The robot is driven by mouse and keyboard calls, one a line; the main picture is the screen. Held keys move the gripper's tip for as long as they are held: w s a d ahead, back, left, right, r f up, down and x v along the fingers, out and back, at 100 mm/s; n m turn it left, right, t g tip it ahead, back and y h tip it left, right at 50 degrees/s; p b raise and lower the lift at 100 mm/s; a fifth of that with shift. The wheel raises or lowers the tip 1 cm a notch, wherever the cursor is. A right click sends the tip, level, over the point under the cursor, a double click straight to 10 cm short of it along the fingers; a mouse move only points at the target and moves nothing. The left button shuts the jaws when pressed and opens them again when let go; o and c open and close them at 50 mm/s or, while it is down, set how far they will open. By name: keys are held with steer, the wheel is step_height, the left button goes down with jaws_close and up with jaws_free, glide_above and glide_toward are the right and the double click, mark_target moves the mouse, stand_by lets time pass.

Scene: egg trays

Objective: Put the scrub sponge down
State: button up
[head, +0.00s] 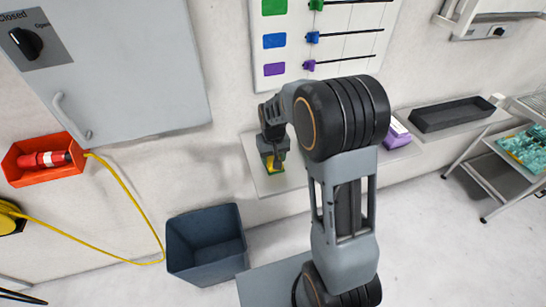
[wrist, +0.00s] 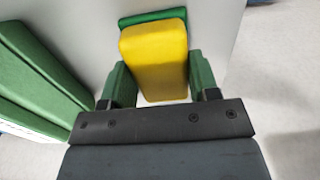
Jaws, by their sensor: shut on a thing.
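The scrub sponge (wrist: 154,58) is a yellow block with a green layer along its far edge in the wrist view. My gripper (wrist: 160,82) is shut on it, with one green pad against each side. In the head view, my gripper (head: 273,150) points down over the left end of the pale wall shelf (head: 290,182), and the yellow of the sponge (head: 274,166) shows below it. I cannot tell whether the sponge touches the shelf. My fingers partly hide it there.
A large green object (wrist: 38,75) lies close on the left in the wrist view. A purple and white box (head: 396,132) and a black tray (head: 452,113) stand farther right. A dark blue bin (head: 207,243) is on the floor below left. Shelf space right of my gripper is largely hidden by my arm.

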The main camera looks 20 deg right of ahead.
steer(key=o, duration=0.8)
steer(key=shift+f, duration=0.2)
steer(key=shift+f+b, duration=0.25)
steer(key=shift+b, duration=0.05)
step_height(320, 180, up, 14)
steer(key=shift+s+a+f+t, duration=0.15)
steer(key=shift+s+t, duration=0.5)
steer(key=shift+s, duration=2.2)
steer(key=shift+s+d+f+t, duration=0.15)
steer(key=shift+s+t, duration=0.45)
steer(key=shift+s, duration=2.3)
steer(key=shift+s+a+f+t, duration=0.15)
steer(key=shift+s+t, duration=0.5)
steer(key=shift+s, duration=2.2)
